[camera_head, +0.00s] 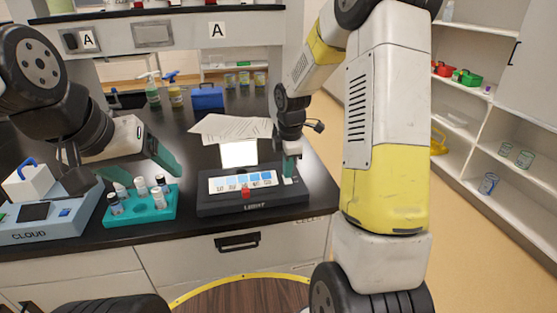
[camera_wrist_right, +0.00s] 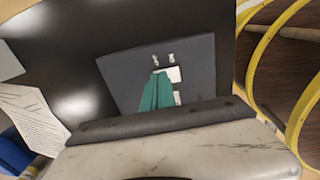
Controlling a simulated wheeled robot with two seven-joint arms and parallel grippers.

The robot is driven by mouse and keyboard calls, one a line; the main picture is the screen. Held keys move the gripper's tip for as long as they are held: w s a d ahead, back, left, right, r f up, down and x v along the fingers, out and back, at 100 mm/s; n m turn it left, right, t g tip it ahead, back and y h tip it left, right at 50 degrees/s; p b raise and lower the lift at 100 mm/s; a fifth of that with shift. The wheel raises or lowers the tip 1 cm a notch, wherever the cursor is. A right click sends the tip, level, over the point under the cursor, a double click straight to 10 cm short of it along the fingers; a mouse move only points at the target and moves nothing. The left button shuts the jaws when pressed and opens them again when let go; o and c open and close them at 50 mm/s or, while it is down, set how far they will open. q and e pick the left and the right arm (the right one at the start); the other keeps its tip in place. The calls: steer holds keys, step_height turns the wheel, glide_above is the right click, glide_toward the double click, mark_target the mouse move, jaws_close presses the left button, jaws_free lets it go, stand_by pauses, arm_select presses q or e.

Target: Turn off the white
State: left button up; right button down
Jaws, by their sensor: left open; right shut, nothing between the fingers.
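A dark box marked LIGHT (camera_head: 255,207) lies on the black bench. A bright white panel (camera_head: 239,153) stands at its back, and a small white piece (camera_head: 288,181) is on its right end. My right gripper (camera_head: 289,170) is shut and empty, pointing down over that end. In the right wrist view its green fingertips (camera_wrist_right: 158,88) are beside a white square (camera_wrist_right: 174,74) on the dark box (camera_wrist_right: 128,70); I cannot tell whether they touch it. My left gripper (camera_head: 138,165) is open and empty above a teal rack.
The teal rack (camera_head: 135,212) with several vials is left of the box, and a blue CLOUD device (camera_head: 45,228) is further left. A red piece (camera_head: 245,191) is at the box's front. Papers (camera_head: 230,128) and bottles stand or lie behind.

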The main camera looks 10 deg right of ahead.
steer(key=shift+s+f, duration=0.1)
steer(key=shift+f, duration=0.2)
steer(key=shift+s, duration=0.8)
steer(key=shift+r, duration=0.1)
